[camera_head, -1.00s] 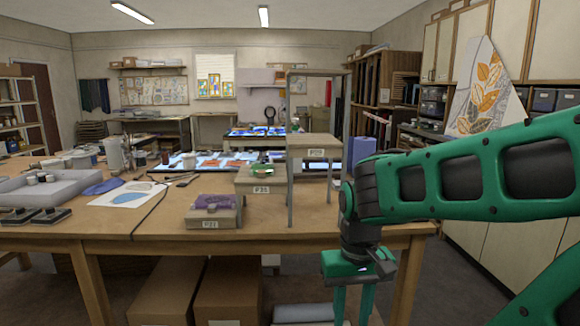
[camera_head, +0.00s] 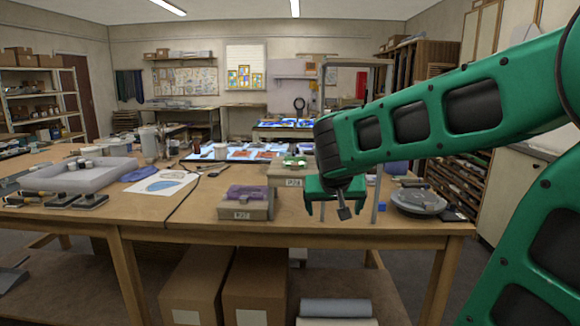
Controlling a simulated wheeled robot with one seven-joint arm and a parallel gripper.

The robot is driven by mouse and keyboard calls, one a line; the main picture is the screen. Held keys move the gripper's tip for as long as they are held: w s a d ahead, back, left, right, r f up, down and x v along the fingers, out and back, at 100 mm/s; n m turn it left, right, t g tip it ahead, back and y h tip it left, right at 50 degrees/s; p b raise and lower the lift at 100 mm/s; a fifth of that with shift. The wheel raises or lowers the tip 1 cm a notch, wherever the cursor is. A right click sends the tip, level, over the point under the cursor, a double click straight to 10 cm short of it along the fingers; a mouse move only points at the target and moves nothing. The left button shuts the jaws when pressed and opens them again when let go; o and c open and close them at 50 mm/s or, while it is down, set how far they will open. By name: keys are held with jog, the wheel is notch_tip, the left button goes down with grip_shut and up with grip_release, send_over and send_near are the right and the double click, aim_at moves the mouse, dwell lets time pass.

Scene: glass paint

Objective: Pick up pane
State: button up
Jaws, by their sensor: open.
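A purple glass pane (camera_head: 248,192) lies flat on a low labelled block (camera_head: 246,210) near the table's front edge. A green pane (camera_head: 294,161) lies on a taller labelled block (camera_head: 284,174) behind it, partly hidden by my arm. I cannot tell which pane is meant. My gripper (camera_head: 337,208) is open and points down over the front of the table, to the right of the purple pane and apart from it. No held object shows between the fingers.
A tall metal-legged stand (camera_head: 377,200) rises behind my gripper, partly hidden by my arm. A grey round dish (camera_head: 418,201) sits at the table's right end. A pale tray (camera_head: 75,178) and a patterned paper sheet (camera_head: 160,185) lie left. Cardboard boxes (camera_head: 255,285) stand below.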

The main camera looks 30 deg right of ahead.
aim_at(294, 164)
jog(key=w+a+r+t+h, duration=0.1)
jog(key=w+a+r+t, duration=0.1)
jog(key=w+r, duration=0.4)
jog(key=w+a+r+t+h, duration=0.1)
jog(key=w+a+r+t, duration=0.25)
jog(key=w, duration=0.35)
jog(key=shift+g, duration=0.25)
jog(key=shift+d+r+x, duration=0.15)
jog(key=shift+r+x, duration=0.05)
jog(key=shift+x, duration=1.65)
jog(key=shift+d+r+x, duration=0.1)
jog(key=shift+r+x, duration=0.1)
jog(key=shift+x, duration=1.65)
jog(key=shift+d+r+x, duration=0.15)
jog(key=shift+r+x, duration=0.05)
jog(key=shift+x, duration=1.65)
jog(key=c, duration=1.2)
